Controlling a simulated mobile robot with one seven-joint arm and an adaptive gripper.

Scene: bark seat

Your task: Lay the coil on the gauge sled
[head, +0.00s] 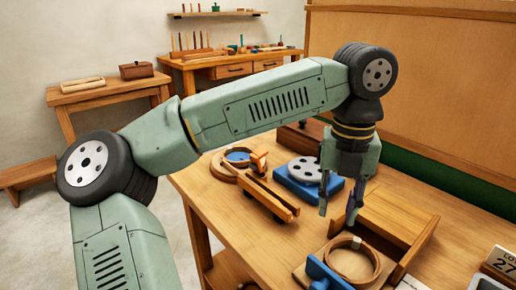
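A brown ring-shaped strip with a pale tab on its rim, which looks like the coil (374,268), lies on a wooden board at the front right of the bench in the head view. A long low wooden piece with raised rails, possibly the gauge sled (267,197), lies left of centre with an orange-brown block at its far end; I cannot be sure which thing is the sled. My gripper (338,212) points down above the bench, between the rails and the coil. Its fingers are apart, with nothing seen between them.
A blue base (292,184) with a grey holed disc stands behind my gripper. A round wooden tray (218,170) with blue inside is at the left. A wooden box (418,243) stands behind the coil. A blue fixture (322,272) is beside the coil. A number card (503,262) stands far right.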

